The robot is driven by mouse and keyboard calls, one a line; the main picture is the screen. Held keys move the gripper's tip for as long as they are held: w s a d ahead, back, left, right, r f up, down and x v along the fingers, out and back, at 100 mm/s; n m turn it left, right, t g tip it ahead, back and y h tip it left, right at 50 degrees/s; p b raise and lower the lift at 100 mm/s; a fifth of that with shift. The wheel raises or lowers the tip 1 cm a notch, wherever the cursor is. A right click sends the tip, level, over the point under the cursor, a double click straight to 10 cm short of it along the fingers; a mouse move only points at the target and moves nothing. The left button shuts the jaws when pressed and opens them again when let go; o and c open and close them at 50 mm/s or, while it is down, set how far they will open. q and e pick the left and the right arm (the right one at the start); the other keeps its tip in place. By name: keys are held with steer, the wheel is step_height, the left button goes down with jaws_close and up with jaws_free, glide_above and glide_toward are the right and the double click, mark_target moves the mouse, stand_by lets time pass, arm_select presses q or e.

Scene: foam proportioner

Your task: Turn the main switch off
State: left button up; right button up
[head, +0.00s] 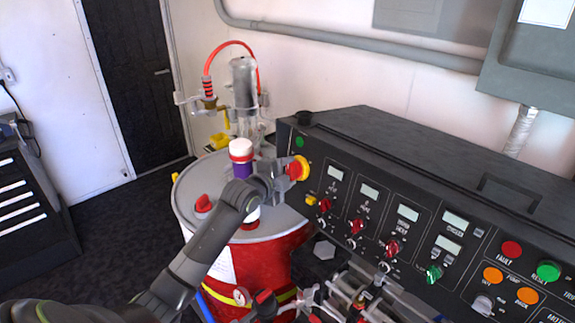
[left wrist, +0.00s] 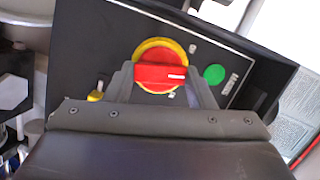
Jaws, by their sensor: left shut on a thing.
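The main switch (head: 298,168) is a red rotary knob on a yellow ring at the left end of the black control panel (head: 400,165). In the left wrist view the main switch (left wrist: 160,77) shows its red handle lying roughly level, with a white mark at its right end. My left gripper (head: 284,172) is at the switch, and in the left wrist view its fingers (left wrist: 160,85) stand on either side of the red handle, shut on it. My right gripper is not in view.
A red drum (head: 265,265) with a grey lid stands under my left arm. A green light (left wrist: 214,74) sits beside the switch. Several knobs and displays line the panel to the right. Pipes and valves (head: 365,295) crowd the space below it.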

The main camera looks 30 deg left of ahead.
arm_select(q)
steer(key=n+p, duration=0.2)
steer(key=n, duration=0.1)
steer(key=shift+r+g, duration=0.2)
steer(key=shift+g, duration=0.2)
steer(key=shift+a+f+n+g+h+p, duration=0.1)
steer(key=shift+n+g+h+p, duration=0.2)
steer(key=shift+n+p, duration=0.6)
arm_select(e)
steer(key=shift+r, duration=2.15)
arm_select(q)
steer(key=shift+n, duration=0.3)
steer(key=o, duration=1)
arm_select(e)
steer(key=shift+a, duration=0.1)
arm_select(q)
steer(key=shift+b+v, duration=2.15)
steer(key=shift+v, duration=6.5)
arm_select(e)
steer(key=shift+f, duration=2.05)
